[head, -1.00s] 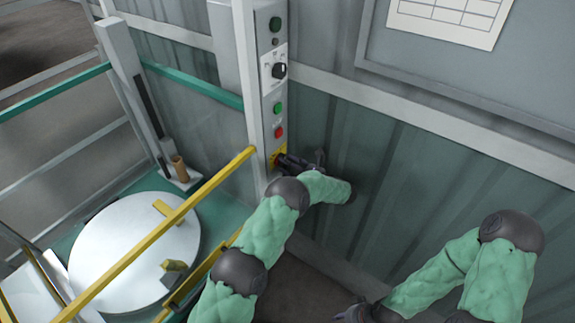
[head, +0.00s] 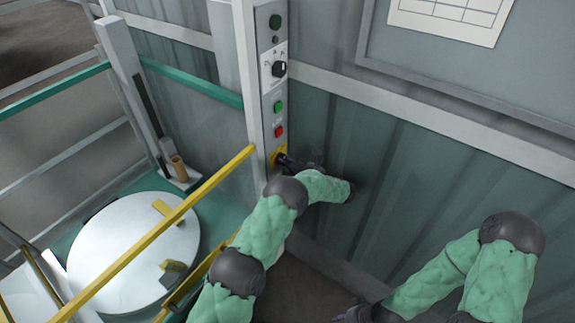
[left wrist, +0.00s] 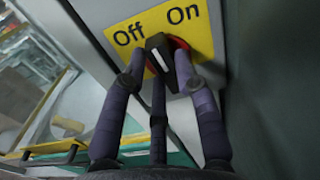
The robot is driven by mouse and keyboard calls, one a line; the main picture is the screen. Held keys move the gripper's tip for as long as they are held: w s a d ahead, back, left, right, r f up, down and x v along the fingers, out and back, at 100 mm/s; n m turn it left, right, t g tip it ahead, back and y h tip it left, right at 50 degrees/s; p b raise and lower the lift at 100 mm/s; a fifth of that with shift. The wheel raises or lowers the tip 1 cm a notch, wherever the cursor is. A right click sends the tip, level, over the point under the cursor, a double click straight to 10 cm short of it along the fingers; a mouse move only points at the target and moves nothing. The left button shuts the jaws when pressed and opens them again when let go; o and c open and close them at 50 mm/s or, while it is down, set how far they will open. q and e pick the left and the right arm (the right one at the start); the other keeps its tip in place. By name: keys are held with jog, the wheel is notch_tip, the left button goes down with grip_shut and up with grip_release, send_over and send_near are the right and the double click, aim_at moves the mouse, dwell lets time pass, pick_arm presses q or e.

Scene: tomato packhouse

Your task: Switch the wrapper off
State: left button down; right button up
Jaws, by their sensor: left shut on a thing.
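The wrapper's main switch shows in the left wrist view as a red rotary knob with a black handle (left wrist: 160,58) bearing a white mark. It sits on a yellow plate (left wrist: 202,35) lettered Off at left and On at right. The white mark lies below the lettering, nearer Off; I cannot tell exactly which position it points to. My left gripper (left wrist: 158,85) is shut on the handle, fingers on both sides. My right gripper (head: 350,314) is partly visible at the bottom edge.
The control post (head: 267,100) carries a selector, a green button (head: 278,106) and a red button (head: 279,131) above the switch. A yellow rail (head: 165,225) crosses over the round turntable (head: 110,260) at left. A corrugated wall (head: 400,170) stands behind and right.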

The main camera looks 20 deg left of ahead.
pick_arm(q)
jog(key=shift+s+f+n+b, duration=0.1)
jog(key=shift+f+n+b, duration=0.05)
jog(key=shift+n+b, duration=1)
jog(key=shift+f+n+b, duration=0.1)
jog(key=shift+n+b, duration=0.95)
jog(key=shift+n, duration=0.2)
jog(key=c, duration=0.9)
grip_release()
jog(key=shift+c, duration=0.2)
jog(key=v, duration=1.2)
